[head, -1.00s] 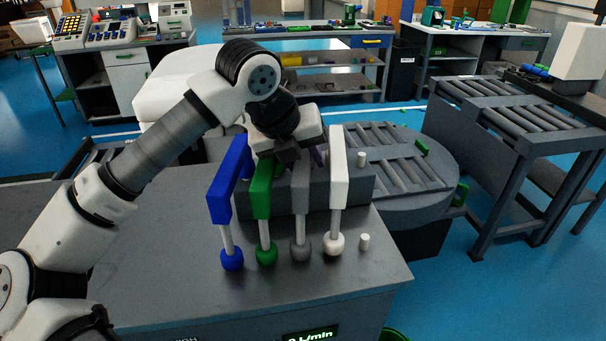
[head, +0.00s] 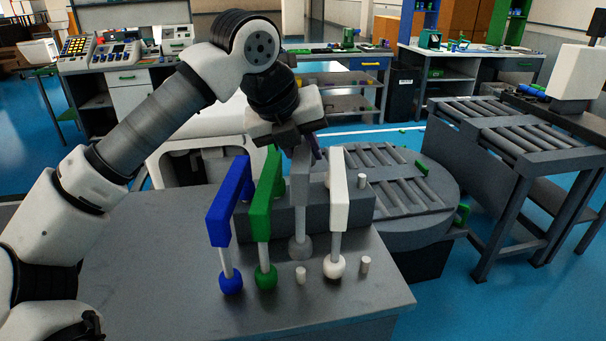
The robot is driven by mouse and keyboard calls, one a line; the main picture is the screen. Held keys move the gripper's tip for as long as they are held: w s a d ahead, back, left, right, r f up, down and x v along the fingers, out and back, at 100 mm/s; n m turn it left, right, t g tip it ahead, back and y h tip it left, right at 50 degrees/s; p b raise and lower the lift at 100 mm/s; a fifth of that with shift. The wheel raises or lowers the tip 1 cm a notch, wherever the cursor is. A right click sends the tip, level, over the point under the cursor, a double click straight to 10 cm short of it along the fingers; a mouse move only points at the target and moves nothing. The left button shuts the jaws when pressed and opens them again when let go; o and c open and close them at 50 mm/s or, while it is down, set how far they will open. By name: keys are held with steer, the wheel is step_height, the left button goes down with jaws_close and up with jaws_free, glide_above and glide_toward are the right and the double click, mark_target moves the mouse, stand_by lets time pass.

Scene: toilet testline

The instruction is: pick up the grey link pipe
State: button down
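The grey link pipe (head: 300,195) hangs upright from my gripper (head: 298,143). Its lower ball end (head: 300,246) is raised above the grey bench and clear of a small pale peg (head: 300,275). The fingers appear closed at its top, though the grip is partly hidden. A blue link pipe (head: 229,202) and a green link pipe (head: 265,200) stand to the left of it. A white link pipe (head: 338,195) stands close on its right.
The grey bench (head: 150,260) has free room at left. Another pale peg (head: 365,264) stands right of the white pipe. A raised grey block (head: 358,205) is behind the pipes. A round roller turntable (head: 420,205) and a roller conveyor (head: 500,120) lie to the right.

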step_height(320, 180, up, 19)
steer(key=p, duration=0.5)
stand_by(0.8)
steer(key=shift+r, duration=0.1)
